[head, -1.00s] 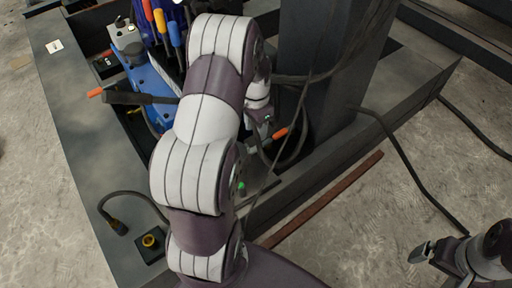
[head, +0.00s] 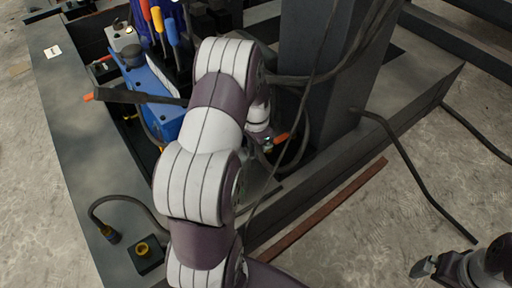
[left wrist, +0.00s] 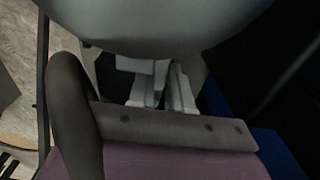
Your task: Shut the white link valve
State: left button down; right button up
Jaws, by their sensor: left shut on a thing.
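My left arm reaches up the middle of the head view and bends down beside the dark post. My left gripper (head: 264,138) is low against the post, mostly hidden by its own wrist. An orange-tipped handle (head: 281,138) sticks out right beside it. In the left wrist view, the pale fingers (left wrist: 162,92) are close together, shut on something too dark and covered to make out. I cannot pick out the white link valve with certainty; the arm covers that spot. My right gripper (head: 423,267) hangs at the lower right, away from the frame, its jaws unclear.
A dark post (head: 325,85) rises from a grey steel frame (head: 75,140). Blue equipment (head: 155,90) with a black, orange-ended lever (head: 130,96) stands left of the arm. Cables (head: 405,160) run past the post. A rusty bar (head: 325,208) lies on the open concrete floor.

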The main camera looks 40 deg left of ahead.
pick_arm(q)
jog(key=shift+a+r+m+p, duration=0.1)
jog(key=shift+r+m+p, duration=0.15)
jog(key=shift+p, duration=0.5)
jog(key=shift+w+a+f+m+p, duration=0.1)
jog(key=shift+w+a+m+p, duration=0.25)
jog(key=shift+m+p, duration=0.85)
jog(key=shift+w+a+f+m+p, duration=0.1)
jog(key=shift+w+a+m+p, duration=0.25)
jog(key=shift+m+p, duration=0.9)
jog(key=shift+w+a+m+p, duration=0.2)
jog(key=shift+a+m+p, duration=0.25)
jog(key=shift+m+p, duration=0.75)
jog(key=c, duration=1)
grip_release()
jog(key=shift+w, duration=0.1)
jog(key=shift+c, duration=0.2)
